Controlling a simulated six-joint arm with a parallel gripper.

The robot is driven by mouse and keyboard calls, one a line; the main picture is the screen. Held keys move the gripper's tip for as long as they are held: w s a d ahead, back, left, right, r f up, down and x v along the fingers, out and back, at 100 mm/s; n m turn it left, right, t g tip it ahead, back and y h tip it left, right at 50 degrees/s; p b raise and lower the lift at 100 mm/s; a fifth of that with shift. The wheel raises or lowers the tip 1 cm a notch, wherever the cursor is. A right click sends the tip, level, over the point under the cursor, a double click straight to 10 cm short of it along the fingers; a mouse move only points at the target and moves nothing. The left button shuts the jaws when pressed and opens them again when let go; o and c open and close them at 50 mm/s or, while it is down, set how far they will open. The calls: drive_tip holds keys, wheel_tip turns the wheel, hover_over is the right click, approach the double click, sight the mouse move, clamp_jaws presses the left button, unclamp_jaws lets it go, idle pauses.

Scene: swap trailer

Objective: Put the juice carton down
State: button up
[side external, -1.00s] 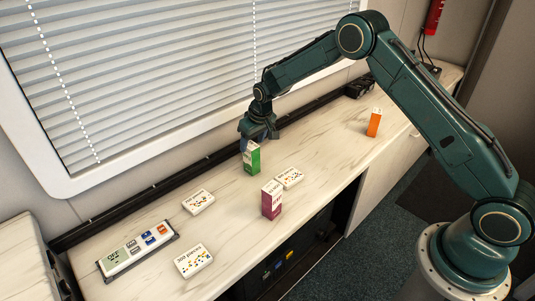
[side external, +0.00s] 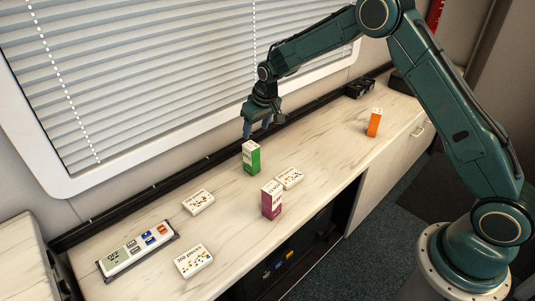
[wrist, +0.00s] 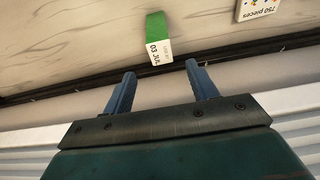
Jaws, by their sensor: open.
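A green carton with a white top (side external: 252,160) stands upright on the counter, below and in front of my gripper. In the wrist view the green carton (wrist: 156,26) shows its white end, printed "03 JUL", beyond the fingertips. My gripper (side external: 258,132) is open and empty, above the back of the counter and apart from the carton. In the wrist view its two blue fingers (wrist: 160,72) are spread with nothing between them. A purple carton (side external: 271,201) and an orange carton (side external: 374,124) also stand upright on the counter.
White boxes with coloured dots lie flat on the counter: one (side external: 289,178) beside the purple carton, one (side external: 198,202) left of the green carton, one (side external: 194,260) near the front. A button panel (side external: 138,250) lies at left. The counter (side external: 325,145) is clear toward the orange carton.

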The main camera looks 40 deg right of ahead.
drive_tip(key=s+r+t, duration=0.1)
drive_tip(key=s+r, duration=1.6)
drive_tip(key=r, duration=0.3)
drive_tip(key=s+r+t, duration=0.1)
drive_tip(key=s+r, duration=0.1)
drive_tip(key=s, duration=2.3)
drive_tip(key=shift+a, duration=0.25)
drive_tip(key=shift+o, duration=0.4)
drive_tip(key=shift+w+r, duration=0.1)
drive_tip(key=shift+r, duration=0.05)
